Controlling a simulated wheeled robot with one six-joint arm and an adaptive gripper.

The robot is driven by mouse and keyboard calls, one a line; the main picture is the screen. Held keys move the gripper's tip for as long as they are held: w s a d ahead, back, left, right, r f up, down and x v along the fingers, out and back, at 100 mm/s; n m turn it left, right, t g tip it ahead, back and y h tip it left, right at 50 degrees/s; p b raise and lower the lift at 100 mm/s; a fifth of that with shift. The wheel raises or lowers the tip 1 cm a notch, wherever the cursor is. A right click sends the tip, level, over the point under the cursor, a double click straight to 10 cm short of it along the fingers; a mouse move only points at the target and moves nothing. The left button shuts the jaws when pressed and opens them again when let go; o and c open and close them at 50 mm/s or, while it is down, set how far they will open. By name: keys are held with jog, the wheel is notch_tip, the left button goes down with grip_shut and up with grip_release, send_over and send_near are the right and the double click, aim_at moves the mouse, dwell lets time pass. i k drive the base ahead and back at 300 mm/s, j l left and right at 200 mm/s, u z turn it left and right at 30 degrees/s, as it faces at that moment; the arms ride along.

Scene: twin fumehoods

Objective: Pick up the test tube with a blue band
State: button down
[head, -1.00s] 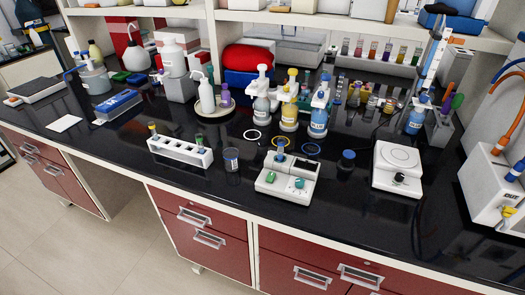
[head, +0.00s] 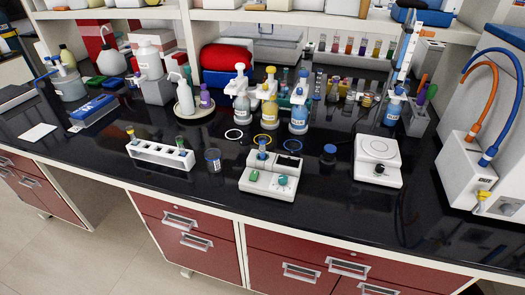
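A small tube with a blue band or cap (head: 262,148) stands upright in the white device with green and teal knobs (head: 268,185), at the front middle of the black bench. A white rack (head: 160,155) to its left holds two tubes. One has a yellow top (head: 131,134) and stands at the rack's left end. The other looks green (head: 180,143) and stands near the right end. My gripper is not in view.
A small blue-rimmed beaker (head: 213,160) stands between rack and device. A dark blue-capped jar (head: 329,153) and a white hotplate-like device (head: 378,160) are to the right. Several wash bottles (head: 270,105) stand behind. The bench front edge is mostly clear.

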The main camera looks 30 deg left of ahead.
aim_at(261, 139)
jog(key=j+u, duration=0.1)
jog(key=u, duration=0.25)
jog(key=i+u, duration=0.1)
jog(key=u, duration=0.3)
jog(key=j+u, duration=0.1)
jog(key=u, duration=0.25)
